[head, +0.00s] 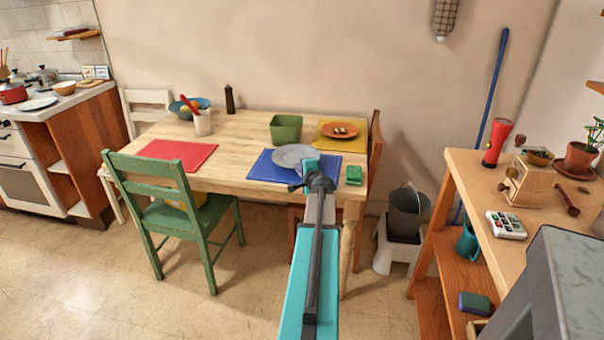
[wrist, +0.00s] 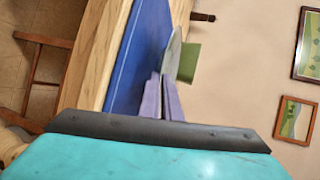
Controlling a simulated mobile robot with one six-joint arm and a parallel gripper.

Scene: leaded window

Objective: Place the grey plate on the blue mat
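The grey plate (head: 294,155) is at the blue mat (head: 265,172), over its back part in the head view. In the wrist view the plate (wrist: 174,52) shows nearly edge-on, close beside the blue mat (wrist: 138,58); I cannot tell whether it touches the mat. My gripper (head: 308,170) is at the plate's near right rim. In the wrist view the two fingers of my gripper (wrist: 162,78) lie close together with the plate's rim between their tips, so it looks shut on the plate. My arm hides part of the mat.
A green container (head: 286,128) stands behind the plate, and a green block (head: 354,175) lies right of the mat. An orange plate (head: 340,131) sits on a yellow mat (head: 325,143). A red mat (head: 160,155) lies left. Chairs surround the table (head: 232,150).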

